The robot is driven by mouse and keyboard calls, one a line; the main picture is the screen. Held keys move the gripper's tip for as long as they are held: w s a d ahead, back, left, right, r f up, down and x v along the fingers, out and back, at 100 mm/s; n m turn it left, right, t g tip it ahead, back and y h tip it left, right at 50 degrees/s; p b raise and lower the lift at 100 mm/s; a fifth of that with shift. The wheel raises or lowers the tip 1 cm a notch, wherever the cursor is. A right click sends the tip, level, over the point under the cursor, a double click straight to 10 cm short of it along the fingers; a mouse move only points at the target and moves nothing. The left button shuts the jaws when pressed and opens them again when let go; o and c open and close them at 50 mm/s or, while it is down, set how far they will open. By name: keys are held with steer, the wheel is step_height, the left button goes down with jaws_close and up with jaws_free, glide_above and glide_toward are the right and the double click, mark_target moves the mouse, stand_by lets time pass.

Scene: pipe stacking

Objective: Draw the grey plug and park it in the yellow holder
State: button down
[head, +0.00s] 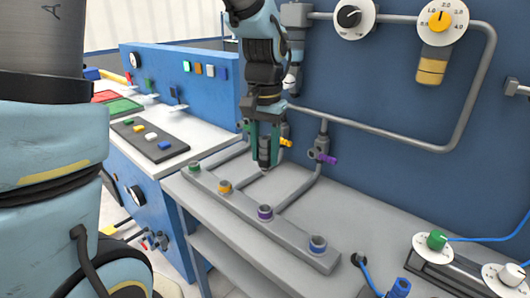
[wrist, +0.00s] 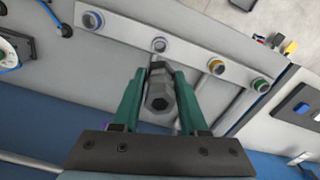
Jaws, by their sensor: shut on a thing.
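My gripper (head: 265,148) is shut on the grey plug (head: 264,155), a dark grey hexagonal piece, and points down over the grey bench. In the wrist view the plug (wrist: 158,98) sits between the two green fingers (wrist: 160,90). The yellow holder (head: 225,187) is a yellow-ringed opening on the grey rail, to the left and nearer than my gripper. It also shows in the wrist view (wrist: 217,66), up and right of the plug, apart from it. I see nothing in its opening. The plug's lower end and any contact below it are unclear.
The rail (head: 290,244) also carries green (head: 194,168), purple (head: 265,212) and blue (head: 317,244) rings. Grey pipes run behind it to the blue wall. A purple-handled valve (head: 322,154) is right of my gripper. A blue plug with cable (head: 398,288) lies at front right.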

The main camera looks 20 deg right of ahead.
mark_target(265, 138)
steer(key=shift+r+p, duration=1.7)
steer(key=shift+r, duration=0.6)
